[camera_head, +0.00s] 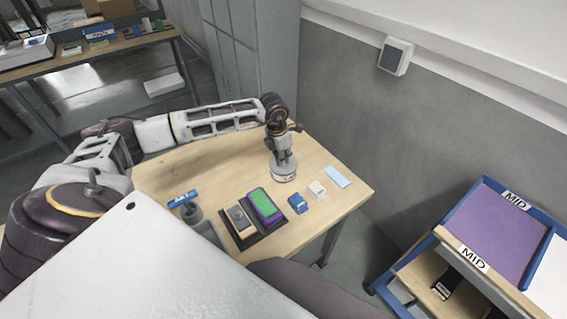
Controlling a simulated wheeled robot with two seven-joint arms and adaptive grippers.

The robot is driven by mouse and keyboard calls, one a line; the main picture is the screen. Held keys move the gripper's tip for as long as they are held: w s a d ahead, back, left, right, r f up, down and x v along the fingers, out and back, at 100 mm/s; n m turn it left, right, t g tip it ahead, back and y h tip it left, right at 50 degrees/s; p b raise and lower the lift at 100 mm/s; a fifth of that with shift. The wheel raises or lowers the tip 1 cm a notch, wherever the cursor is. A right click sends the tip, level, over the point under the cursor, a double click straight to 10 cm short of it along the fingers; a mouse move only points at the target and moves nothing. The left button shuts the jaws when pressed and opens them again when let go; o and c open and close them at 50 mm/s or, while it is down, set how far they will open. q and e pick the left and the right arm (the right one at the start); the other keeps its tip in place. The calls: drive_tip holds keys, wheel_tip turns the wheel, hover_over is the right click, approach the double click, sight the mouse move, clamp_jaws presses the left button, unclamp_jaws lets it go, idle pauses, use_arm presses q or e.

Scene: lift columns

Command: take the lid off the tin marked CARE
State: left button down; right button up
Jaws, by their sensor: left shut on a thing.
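A round pale grey tin (285,177) with a small label stands on the wooden table, towards its back right. The lettering on the label is too small to read for sure. My left gripper (283,160) points straight down over the tin's top and is shut on its lid. The gripper fingers hide the middle of the lid. I cannot tell whether there is a gap between lid and tin. My right gripper is not in view.
On the table (228,163) are a dark tray (254,236) with a green and purple device (264,206), a blue item (297,204), a white item (318,190), a light blue card (338,177) and a grey holder with a blue tag (182,199). A MID-marked rack (456,236) stands right. Table left of the tin is clear.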

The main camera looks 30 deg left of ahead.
use_arm(q)
drive_tip(key=shift+r, duration=0.15)
wheel_tip(320, 180, up, 10)
drive_tip(key=b, duration=0.2)
idle(0.6)
drive_tip(key=shift+f, duration=0.25)
